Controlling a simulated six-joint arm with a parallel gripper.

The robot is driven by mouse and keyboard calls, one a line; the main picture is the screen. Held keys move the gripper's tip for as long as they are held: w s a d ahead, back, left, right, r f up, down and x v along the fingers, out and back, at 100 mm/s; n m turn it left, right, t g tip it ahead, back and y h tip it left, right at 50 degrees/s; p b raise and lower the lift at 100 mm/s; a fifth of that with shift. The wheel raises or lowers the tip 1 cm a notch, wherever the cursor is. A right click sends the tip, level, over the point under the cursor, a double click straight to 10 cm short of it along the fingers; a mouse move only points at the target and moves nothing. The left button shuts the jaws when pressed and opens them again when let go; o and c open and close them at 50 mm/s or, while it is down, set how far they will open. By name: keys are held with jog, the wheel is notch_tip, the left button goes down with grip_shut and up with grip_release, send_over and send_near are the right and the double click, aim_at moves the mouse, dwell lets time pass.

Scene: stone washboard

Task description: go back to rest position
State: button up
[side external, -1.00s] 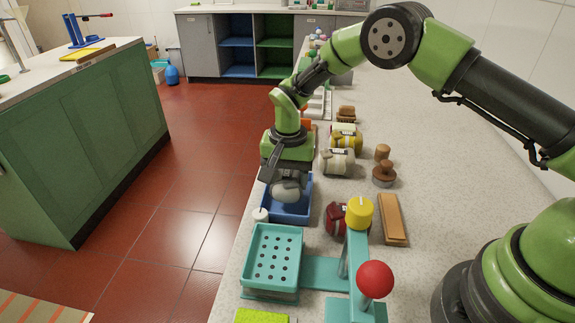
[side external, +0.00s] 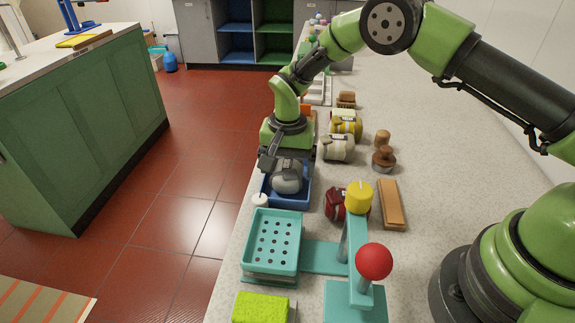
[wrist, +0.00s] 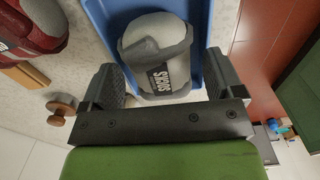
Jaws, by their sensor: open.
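My gripper (side external: 286,163) is above the blue tray (side external: 291,200) on the stone counter. In the wrist view its two dark fingers (wrist: 166,82) stand apart on either side of a grey rolled bundle of socks (wrist: 156,58), labelled "SOCKS". The bundle lies in the blue tray (wrist: 101,18), and it also shows in the side view (side external: 287,178). The fingers look clear of the bundle, with a gap at each side. Parts of the tray are hidden by my gripper.
A teal perforated tray (side external: 272,242) and a teal stand with a red ball (side external: 374,261) are at the front. A dark red bundle (side external: 335,204), a wooden block (side external: 391,205), a cream bundle (side external: 336,148) and a yellow bundle (side external: 346,123) lie nearby.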

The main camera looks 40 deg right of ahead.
notch_tip(320, 180, up, 10)
jog(key=shift+f, duration=0.25)
jog(key=s+d+r+n+t+y, duration=0.15)
jog(key=s+r, duration=0.25)
jog(key=r, duration=0.4)
jog(key=s+d+r+n+t, duration=0.1)
jog(key=s+r+t, duration=0.1)
jog(key=s+r, duration=0.45)
jog(key=s+d+r+n+t, duration=0.1)
jog(key=s+r+t, duration=0.1)
jog(key=s, duration=0.5)
jog(key=s+d+r+n+t, duration=0.1)
jog(key=s, duration=0.7)
jog(key=shift+r+t, duration=0.35)
jog(key=shift+s+d+n+y, duration=0.1)
jog(key=shift+n+y, duration=0.15)
